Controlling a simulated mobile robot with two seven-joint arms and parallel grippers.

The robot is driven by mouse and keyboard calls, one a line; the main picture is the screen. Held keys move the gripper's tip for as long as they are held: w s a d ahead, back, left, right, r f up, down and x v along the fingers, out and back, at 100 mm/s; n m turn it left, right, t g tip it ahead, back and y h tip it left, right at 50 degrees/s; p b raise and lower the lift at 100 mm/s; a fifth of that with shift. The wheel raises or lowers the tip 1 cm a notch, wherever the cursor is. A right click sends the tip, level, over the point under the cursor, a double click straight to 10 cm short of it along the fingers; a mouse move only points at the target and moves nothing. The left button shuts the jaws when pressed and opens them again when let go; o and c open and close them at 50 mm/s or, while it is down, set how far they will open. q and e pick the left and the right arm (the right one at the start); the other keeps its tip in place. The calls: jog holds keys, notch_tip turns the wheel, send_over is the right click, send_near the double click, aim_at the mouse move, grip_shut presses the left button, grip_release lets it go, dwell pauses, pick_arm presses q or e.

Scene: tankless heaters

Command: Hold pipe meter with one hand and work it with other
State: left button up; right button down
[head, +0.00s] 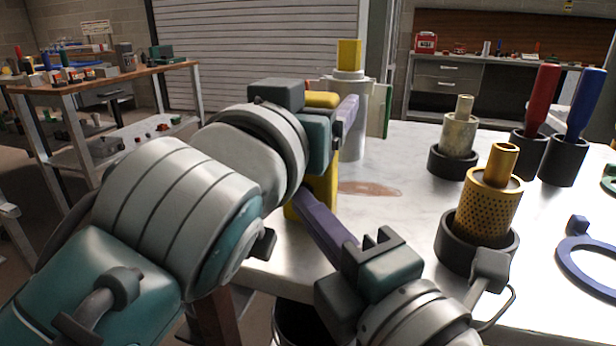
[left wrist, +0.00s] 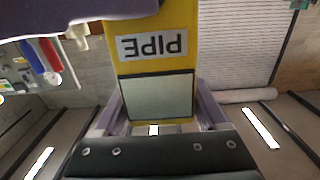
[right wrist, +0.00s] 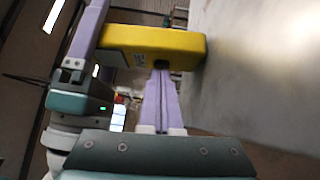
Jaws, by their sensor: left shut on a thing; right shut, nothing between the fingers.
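The pipe meter is a yellow block (head: 322,198), largely hidden behind my arms in the head view. In the left wrist view the pipe meter (left wrist: 158,22) shows an upside-down "PIPE" label and a blank grey screen (left wrist: 157,97). My left gripper (head: 346,112) is shut on the meter, with purple fingers on both sides of it in the left wrist view (left wrist: 158,112). My right gripper (head: 304,200) is shut and empty. In the right wrist view its closed tips (right wrist: 161,72) are at a dark spot on the yellow meter (right wrist: 150,40); whether they touch is unclear.
A marble-topped table (head: 400,200) lies to the right of the grippers. It bears a gold perforated cylinder (head: 487,205), a pale cylinder (head: 459,133), red (head: 543,100) and blue (head: 587,102) handled tools in dark holders, and a blue ring tool (head: 572,262). A white cylinder with a yellow top (head: 349,55) stands behind.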

pick_arm(q)
jog(key=shift+a+f, duration=0.1)
jog(key=shift+f, duration=0.25)
pick_arm(e)
jog(key=shift+w+d+r, duration=0.1)
jog(key=shift+w+d, duration=0.2)
jog(key=shift+w, duration=0.55)
jog(key=s, duration=0.3)
jog(key=s+a, duration=0.1)
jog(key=shift+s+a+f, duration=0.1)
jog(key=shift+s+f, duration=0.15)
jog(key=shift+f, duration=0.1)
pick_arm(q)
jog(key=shift+r, duration=0.15)
pick_arm(e)
jog(key=v, duration=0.9)
jog(key=shift+s, duration=0.2)
jog(key=shift+r, duration=0.1)
